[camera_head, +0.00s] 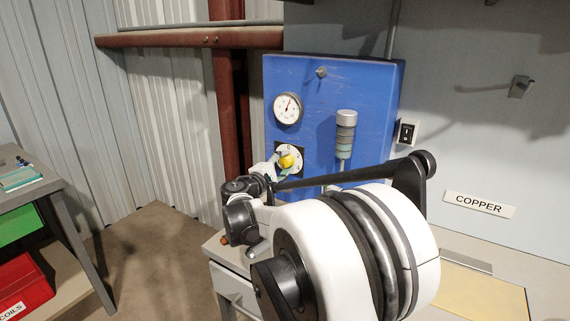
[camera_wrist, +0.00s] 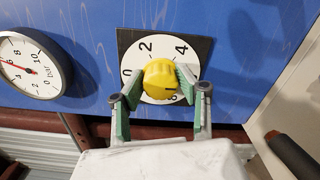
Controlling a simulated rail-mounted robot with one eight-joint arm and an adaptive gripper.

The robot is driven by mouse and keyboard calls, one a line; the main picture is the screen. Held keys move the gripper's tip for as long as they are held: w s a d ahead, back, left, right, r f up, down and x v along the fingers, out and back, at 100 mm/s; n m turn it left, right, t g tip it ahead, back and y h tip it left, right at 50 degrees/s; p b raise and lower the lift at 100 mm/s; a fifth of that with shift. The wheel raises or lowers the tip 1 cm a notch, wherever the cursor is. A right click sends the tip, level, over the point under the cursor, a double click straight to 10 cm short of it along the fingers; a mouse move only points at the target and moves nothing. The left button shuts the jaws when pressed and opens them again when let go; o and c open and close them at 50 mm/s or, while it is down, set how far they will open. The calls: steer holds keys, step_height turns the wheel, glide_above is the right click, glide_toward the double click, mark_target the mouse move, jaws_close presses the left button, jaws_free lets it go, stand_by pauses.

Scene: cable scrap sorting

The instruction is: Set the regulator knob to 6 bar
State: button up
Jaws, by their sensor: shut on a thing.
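The yellow regulator knob (camera_wrist: 160,76) sits on a round white dial (camera_wrist: 150,52) on a black square plate. The digits 0, 2 and 4 show around it, and a lower digit is partly hidden. A short dark mark on the knob points toward the right in the wrist view. My gripper (camera_wrist: 158,84) is shut on the knob, one green-padded finger on each side. In the head view the knob (camera_head: 287,161) shows at the gripper's tip. The pressure gauge (camera_head: 288,108) is above it; its red needle also shows in the wrist view (camera_wrist: 28,68).
The blue panel (camera_head: 300,75) also carries a grey-topped cylinder unit (camera_head: 345,135) right of the knob. A wall switch (camera_head: 407,131) and a COPPER sign (camera_head: 479,204) are farther right. A red bin (camera_head: 22,285) sits on a shelf at the far left.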

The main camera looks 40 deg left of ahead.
steer(key=o, duration=1.1)
steer(key=s, duration=0.4)
steer(key=s+d, duration=0.1)
steer(key=s, duration=0.7)
steer(key=shift+d, duration=0.2)
steer(key=shift+d, duration=0.1)
